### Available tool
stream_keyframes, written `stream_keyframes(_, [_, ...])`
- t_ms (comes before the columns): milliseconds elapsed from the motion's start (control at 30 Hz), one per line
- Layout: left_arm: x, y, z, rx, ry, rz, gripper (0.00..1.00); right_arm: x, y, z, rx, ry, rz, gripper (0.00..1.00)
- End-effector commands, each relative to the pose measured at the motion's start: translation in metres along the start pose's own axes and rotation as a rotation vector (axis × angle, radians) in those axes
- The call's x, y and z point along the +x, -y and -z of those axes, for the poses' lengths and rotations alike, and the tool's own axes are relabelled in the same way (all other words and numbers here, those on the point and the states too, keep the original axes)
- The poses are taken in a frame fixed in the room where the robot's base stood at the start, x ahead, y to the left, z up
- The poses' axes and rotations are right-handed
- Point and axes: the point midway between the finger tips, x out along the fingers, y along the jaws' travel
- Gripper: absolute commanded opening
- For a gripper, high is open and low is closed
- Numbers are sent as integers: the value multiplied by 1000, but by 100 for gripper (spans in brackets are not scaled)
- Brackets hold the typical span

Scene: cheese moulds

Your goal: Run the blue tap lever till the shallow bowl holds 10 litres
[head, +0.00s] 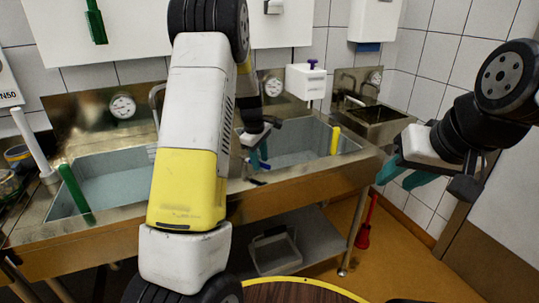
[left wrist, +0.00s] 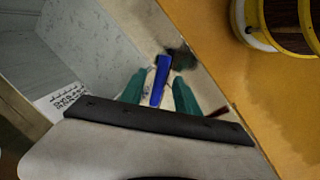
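A blue lever (head: 257,182) juts from the front edge of the steel sink unit below the yellow-pipe basin (head: 295,152). In the left wrist view the blue lever (left wrist: 160,80) lies between the teal fingers of my left gripper (left wrist: 158,90), with narrow gaps seeming to show on either side. In the head view my left gripper (head: 258,155) is just above the lever, partly hidden by my arm. My right gripper (head: 405,176) is open and empty, right of the sink. I cannot tell which basin is the shallow bowl; the water level is unclear.
A green standpipe (head: 76,193) stands in the left basin (head: 117,182), a yellow one (head: 335,140) in the other. A smaller basin (head: 380,112) is at the right. Dials too small to read include one at left (head: 123,106). A grey crate (head: 274,250) sits below.

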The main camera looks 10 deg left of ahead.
Motion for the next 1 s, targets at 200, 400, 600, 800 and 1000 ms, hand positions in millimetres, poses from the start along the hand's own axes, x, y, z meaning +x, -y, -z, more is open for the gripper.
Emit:
stream_keyframes(200, [3,0,0,0,0,-1,38,0,0,0,0,0,0,38])
stream_keyframes(400, [3,0,0,0,0,-1,16,0,0,0,0,-1,0,38])
stream_keyframes(600, [3,0,0,0,0,-1,0,0,0,0,0,-1,0,38])
stream_keyframes(800, [3,0,0,0,0,-1,0,0,0,0,0,-1,0,38])
stream_keyframes(1000, [3,0,0,0,0,-1,0,0,0,0,0,-1,0,38])
